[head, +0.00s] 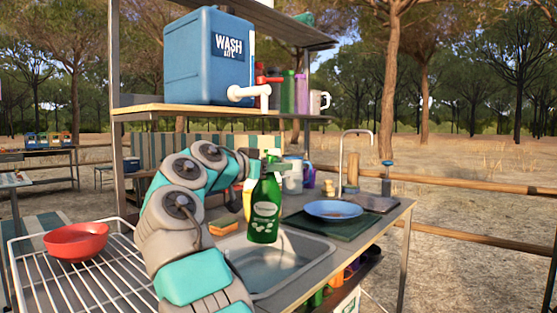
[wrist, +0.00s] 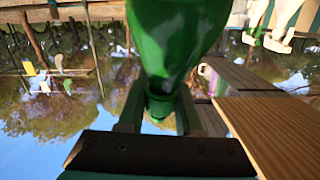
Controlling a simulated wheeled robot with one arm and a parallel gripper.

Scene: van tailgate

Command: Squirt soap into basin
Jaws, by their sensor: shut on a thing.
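A green soap bottle (head: 264,212) with a pale label stands upright in the air over the grey sink basin (head: 300,272). My gripper (head: 262,158) is shut on the bottle near its neck, just below the cap. In the wrist view my gripper (wrist: 158,118) has its fingers on both sides of the neck of the green bottle (wrist: 175,40), and that picture appears upside down. The bottle hides part of the basin's far side. I cannot see soap coming out.
A blue plate (head: 334,209) lies on a dark green mat right of the basin, near the tap (head: 354,145). A red bowl (head: 76,241) sits on a wire rack at left. A shelf (head: 225,111) with a blue water container (head: 205,60) is above.

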